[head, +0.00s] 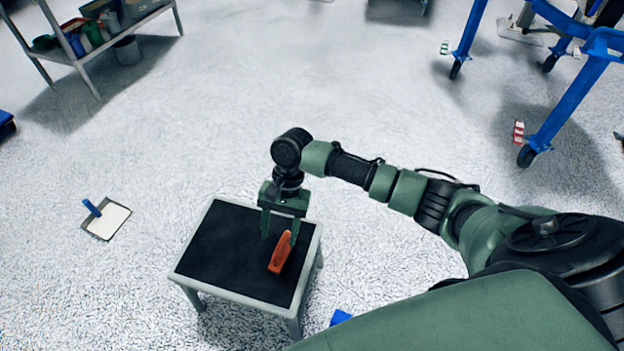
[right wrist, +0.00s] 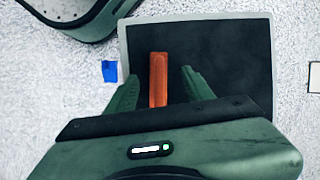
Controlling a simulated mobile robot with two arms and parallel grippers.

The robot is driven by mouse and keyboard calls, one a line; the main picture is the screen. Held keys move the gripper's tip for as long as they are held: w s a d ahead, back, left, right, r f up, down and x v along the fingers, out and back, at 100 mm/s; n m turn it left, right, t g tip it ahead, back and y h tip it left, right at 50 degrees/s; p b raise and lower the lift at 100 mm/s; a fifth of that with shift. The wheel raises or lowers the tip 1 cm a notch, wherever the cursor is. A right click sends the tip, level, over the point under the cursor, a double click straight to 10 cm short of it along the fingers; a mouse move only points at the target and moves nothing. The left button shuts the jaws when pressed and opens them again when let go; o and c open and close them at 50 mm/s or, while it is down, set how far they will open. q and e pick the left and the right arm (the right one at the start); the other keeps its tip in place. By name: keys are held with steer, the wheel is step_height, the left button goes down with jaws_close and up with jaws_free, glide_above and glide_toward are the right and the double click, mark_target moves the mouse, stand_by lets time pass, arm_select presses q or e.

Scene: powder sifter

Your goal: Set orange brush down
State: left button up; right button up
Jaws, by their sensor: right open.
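The orange brush (head: 280,253) lies on the black top of a small grey-framed table (head: 220,250). In the right wrist view the brush (right wrist: 158,80) lies between the two green fingers, with space on both sides, on the dark table top (right wrist: 232,60). My right gripper (head: 279,232) is open, just above the table at the far end of the brush. Part of the brush's far end is overlapped by a finger in the head view. My left gripper is not in view.
A dustpan with a blue handle (head: 105,220) lies on the floor at left. A shelf (head: 85,55) with containers stands at the upper left. A blue wheeled frame (head: 570,105) stands at the upper right. A small blue item (head: 340,317) is on the floor beside the table. The middle floor is clear.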

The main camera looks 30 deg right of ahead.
steer(key=s+a+f+n+t, duration=0.1)
steer(key=s+a+n+t, duration=0.3)
steer(key=s+a+n, duration=0.5)
steer(key=s+d+r+t+h, duration=0.1)
steer(key=s+d+r, duration=0.1)
steer(key=d, duration=0.5)
steer(key=s+d+r+n+t+h, duration=0.1)
steer(key=s+d+r+t+h, duration=0.1)
steer(key=s+d, duration=0.3)
steer(key=shift+d+r, duration=0.4)
steer(key=shift+d, duration=0.6)
